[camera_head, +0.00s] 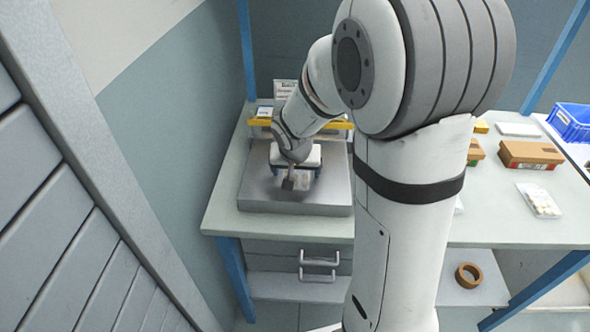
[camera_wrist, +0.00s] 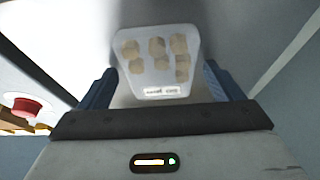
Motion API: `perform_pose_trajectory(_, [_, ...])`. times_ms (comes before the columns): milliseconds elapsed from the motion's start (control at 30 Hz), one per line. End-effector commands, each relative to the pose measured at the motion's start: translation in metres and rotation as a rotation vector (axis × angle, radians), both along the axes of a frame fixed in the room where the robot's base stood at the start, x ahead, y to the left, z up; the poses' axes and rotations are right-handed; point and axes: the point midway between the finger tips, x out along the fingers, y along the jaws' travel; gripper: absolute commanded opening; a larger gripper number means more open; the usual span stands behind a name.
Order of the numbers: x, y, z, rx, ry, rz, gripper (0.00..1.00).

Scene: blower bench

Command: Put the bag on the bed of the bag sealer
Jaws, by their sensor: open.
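The bag sealer has a broad grey bed (camera_head: 255,190) and a yellow bar (camera_head: 342,125) along its back. My gripper (camera_head: 297,180) is low over the middle of the bed. In the wrist view, its two blue fingers (camera_wrist: 158,88) stand apart. The clear bag (camera_wrist: 157,60), with several tan pieces and a small white label, lies on a grey surface between and just beyond the fingertips. The fingers show gaps to either side of it. In the head view my gripper mostly hides the bag.
A red button (camera_wrist: 26,106) shows at the left of the wrist view. On the bench at right are another clear bag (camera_head: 540,200), a brown box (camera_head: 530,154) and a blue crate (camera_head: 572,122). A tape roll (camera_head: 469,275) lies on the lower shelf.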

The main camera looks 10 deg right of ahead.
Motion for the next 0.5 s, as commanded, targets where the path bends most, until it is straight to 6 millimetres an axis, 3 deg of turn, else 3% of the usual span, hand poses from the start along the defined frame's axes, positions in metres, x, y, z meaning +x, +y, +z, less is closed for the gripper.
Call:
perform_pose_trajectory(267, [-0.002, 0.001, 0.011, 0.0, -0.003, 0.0, 0.87])
perform_pose_trajectory(500, [-0.02, 0.008, 0.057, 0.0, -0.006, 0.003, 0.87])
